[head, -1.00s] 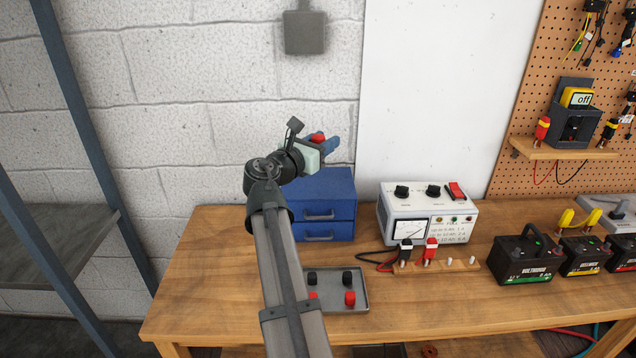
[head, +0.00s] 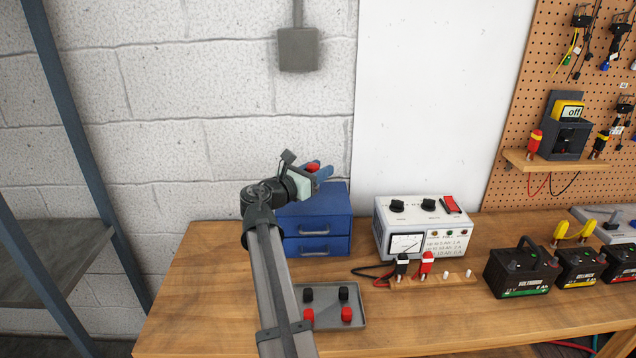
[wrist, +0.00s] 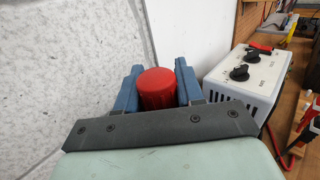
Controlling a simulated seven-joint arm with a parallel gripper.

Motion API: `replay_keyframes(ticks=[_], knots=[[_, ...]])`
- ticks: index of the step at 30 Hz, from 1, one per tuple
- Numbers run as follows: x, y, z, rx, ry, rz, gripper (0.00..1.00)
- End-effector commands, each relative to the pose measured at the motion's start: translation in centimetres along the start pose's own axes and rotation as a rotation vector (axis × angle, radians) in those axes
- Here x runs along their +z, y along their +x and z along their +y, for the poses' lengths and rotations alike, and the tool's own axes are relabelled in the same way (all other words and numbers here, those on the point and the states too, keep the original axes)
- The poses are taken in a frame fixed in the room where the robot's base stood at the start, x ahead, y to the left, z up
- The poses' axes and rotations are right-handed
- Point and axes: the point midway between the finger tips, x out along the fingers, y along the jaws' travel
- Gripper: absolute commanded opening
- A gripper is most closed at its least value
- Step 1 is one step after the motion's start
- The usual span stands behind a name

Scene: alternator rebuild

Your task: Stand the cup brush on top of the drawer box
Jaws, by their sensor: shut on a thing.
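The drawer box (head: 318,229) is blue, with two handled drawers, and stands at the back left of the workbench against the wall. My gripper (head: 321,172) is level over the box's top, with its blue fingers shut on a red cylindrical thing, which I take to be the cup brush (head: 312,167). In the wrist view the cup brush (wrist: 156,88) shows as a red round end between the two blue fingers (wrist: 157,90). Its lower part is hidden, so I cannot tell whether it touches the box.
A white meter unit (head: 425,228) stands right of the box. A grey tray (head: 357,319) with black and red knobs lies in front. Black batteries (head: 521,267) stand at the right. The box's visible top (head: 335,198) looks clear.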

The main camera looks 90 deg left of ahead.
Motion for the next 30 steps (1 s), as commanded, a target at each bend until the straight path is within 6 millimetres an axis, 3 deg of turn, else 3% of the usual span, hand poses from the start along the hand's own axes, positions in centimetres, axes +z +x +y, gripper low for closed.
replay_keyframes(ticks=[9, 21, 22, 30], knots=[[-3.3, 0.0, 0.0, 0.000, 0.000, -0.001, 0.05], [-3.7, 0.0, 0.0, 0.000, 0.000, -0.001, 0.05], [-3.7, 0.0, 0.0, 0.000, 0.001, 0.000, 0.39], [-3.6, 0.0, 0.0, 0.000, 0.001, 0.000, 0.62]])
